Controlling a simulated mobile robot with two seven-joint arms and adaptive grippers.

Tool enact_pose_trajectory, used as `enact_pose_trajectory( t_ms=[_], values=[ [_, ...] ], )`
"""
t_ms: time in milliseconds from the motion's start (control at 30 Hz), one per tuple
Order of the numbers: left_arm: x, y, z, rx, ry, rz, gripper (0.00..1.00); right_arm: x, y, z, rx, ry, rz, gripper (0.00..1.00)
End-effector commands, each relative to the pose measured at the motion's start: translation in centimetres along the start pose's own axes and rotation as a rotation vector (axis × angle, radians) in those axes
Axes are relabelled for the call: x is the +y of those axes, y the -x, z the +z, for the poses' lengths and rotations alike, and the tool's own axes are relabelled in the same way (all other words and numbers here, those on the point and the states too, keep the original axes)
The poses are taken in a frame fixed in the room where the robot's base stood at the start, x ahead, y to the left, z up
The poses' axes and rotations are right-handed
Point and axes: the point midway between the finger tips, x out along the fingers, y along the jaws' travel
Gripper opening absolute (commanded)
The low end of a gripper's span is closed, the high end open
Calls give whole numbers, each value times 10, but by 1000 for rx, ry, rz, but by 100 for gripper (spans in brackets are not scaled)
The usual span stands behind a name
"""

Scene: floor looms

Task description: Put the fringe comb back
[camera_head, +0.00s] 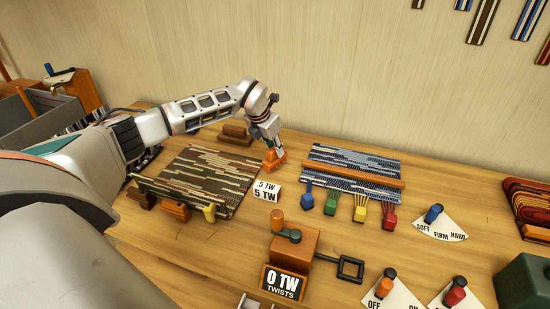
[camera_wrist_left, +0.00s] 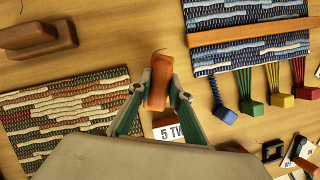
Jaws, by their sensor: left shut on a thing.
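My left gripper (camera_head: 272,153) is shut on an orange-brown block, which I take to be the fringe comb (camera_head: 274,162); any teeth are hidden. In the left wrist view the comb (camera_wrist_left: 158,84) stands between the two green-grey fingers (camera_wrist_left: 158,98). It is over the gap between the striped brown-green weaving (camera_head: 212,172) and the blue weaving (camera_head: 365,162), just behind the "5 TW" card (camera_head: 266,191). I cannot tell whether it touches the table. A brown wooden block piece (camera_head: 235,136) lies behind the brown-green weaving. My right gripper is out of view.
Coloured tassel blocks (camera_head: 331,203) line the blue weaving's front edge. Dials (camera_head: 435,214) are at right. The wall (camera_head: 300,60) rises behind; bare table (camera_head: 410,245) lies at centre right.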

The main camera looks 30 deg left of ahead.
Motion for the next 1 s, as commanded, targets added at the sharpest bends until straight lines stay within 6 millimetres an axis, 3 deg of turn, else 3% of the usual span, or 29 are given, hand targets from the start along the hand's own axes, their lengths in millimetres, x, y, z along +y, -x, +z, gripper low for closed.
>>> enact_pose_trajectory(
  t_ms=[300,667,700,767,1000],
  values=[
    [-1,-36,-15,1,0,-1,0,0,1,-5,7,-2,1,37],
    [0,-39,-16,0,0,0,0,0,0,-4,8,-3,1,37],
    [0,-40,-17,2,0,0,22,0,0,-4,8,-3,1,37],
    [0,-40,-17,2,0,0,36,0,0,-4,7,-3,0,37],
    [0,-39,-17,1,0,-1,36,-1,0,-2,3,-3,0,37]
  ],
)
